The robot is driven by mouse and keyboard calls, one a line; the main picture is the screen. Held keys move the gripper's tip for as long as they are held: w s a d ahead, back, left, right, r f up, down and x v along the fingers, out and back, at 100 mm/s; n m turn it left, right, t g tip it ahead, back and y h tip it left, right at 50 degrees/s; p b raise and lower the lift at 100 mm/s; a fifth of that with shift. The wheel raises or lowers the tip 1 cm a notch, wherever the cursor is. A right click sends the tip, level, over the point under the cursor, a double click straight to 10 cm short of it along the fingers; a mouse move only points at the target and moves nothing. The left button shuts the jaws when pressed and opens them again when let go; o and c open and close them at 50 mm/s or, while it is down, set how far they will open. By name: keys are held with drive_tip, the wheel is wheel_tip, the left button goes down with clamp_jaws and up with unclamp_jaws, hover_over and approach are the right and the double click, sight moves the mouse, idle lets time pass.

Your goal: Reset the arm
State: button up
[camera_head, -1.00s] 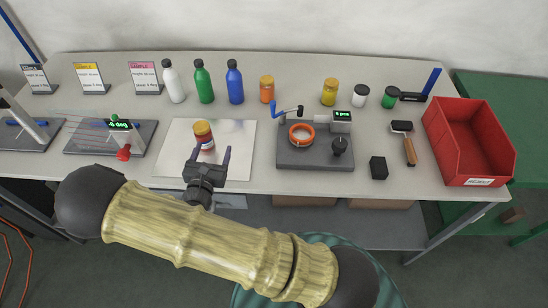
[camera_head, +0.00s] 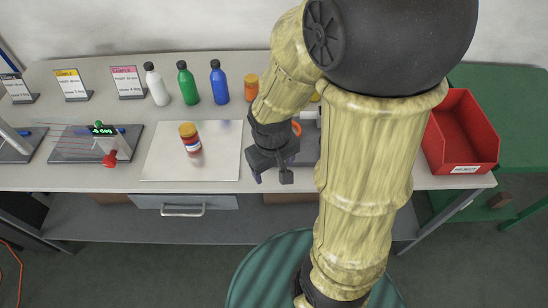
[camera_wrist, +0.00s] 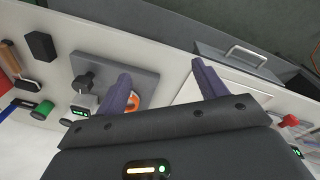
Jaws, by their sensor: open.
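My gripper (camera_head: 272,178) is open and empty, with its fingers pointing down near the front edge of the table, right of the white mat. In the wrist view my gripper (camera_wrist: 165,85) shows two dark fingers spread apart with nothing between them. My arm is folded up in front of the right half of the table in the head view and hides much of it. A jar with a yellow lid and a red and white body (camera_head: 190,138) stands upright on the white mat (camera_head: 222,160), apart from my gripper.
White (camera_head: 156,85), green (camera_head: 188,83) and blue (camera_head: 219,82) bottles stand along the back. A red bin (camera_head: 462,130) is at the right. A device with a green display (camera_head: 102,130) is at the left. The wrist view shows a grey plate device (camera_wrist: 118,68) and a black block (camera_wrist: 40,45).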

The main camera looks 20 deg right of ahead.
drive_tip(key=shift+w+d+r+m+t+y, duration=0.1)
drive_tip(key=shift+w+r+m+t+y, duration=0.1)
drive_tip(key=shift+r+m+t, duration=0.25)
drive_tip(key=shift+w+r+m+t+y, duration=0.1)
drive_tip(key=shift+r+m+t+y, duration=0.15)
drive_tip(key=shift+r+m, duration=0.4)
idle(0.4)
